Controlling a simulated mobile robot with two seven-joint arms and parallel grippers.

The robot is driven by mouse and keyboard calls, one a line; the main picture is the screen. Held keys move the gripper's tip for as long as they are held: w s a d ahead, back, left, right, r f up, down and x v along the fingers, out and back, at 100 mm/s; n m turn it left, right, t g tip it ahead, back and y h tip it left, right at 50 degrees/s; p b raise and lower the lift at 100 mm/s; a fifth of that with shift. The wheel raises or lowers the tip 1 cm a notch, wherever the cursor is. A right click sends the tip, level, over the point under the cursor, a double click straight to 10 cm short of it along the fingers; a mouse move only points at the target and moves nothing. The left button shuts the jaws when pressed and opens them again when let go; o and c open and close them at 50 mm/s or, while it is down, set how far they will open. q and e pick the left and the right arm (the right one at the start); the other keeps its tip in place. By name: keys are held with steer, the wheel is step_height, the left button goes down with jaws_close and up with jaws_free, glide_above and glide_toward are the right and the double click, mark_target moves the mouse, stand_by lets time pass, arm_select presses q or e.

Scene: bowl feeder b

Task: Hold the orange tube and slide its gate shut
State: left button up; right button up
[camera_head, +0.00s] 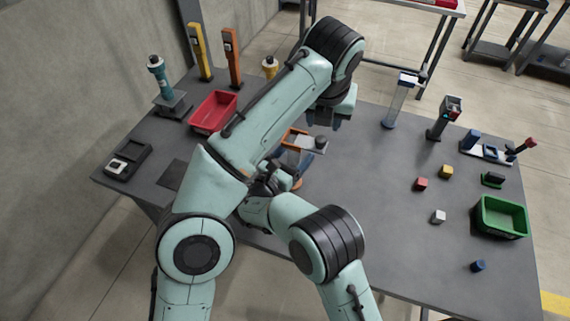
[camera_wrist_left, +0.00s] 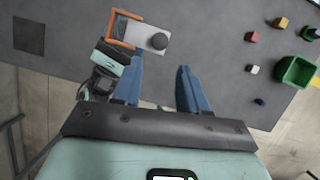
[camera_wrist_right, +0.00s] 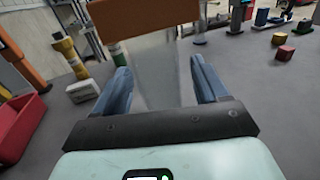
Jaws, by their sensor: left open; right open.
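The orange tube stands upright mid-table, with an orange frame (camera_head: 294,137) on top and a clear body (camera_wrist_right: 155,75). Its pale gate plate (camera_wrist_left: 138,36) sticks out to the right of the frame, with a dark round knob (camera_head: 320,142) at its outer end. My right gripper (camera_wrist_right: 160,66) is open, its blue fingers on either side of the clear body below the frame; contact cannot be told. My left gripper (camera_wrist_left: 157,72) is open and empty, pointing down above the table near the knob. In the head view its fingertips are mostly hidden.
A red bin (camera_head: 228,101) and several posts stand at the back left. A green bin (camera_head: 502,232) and several small cubes lie on the right. A clear stand (camera_head: 398,100) is at the back.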

steer(key=shift+w+d, duration=0.3)
steer(key=shift+w, duration=0.15)
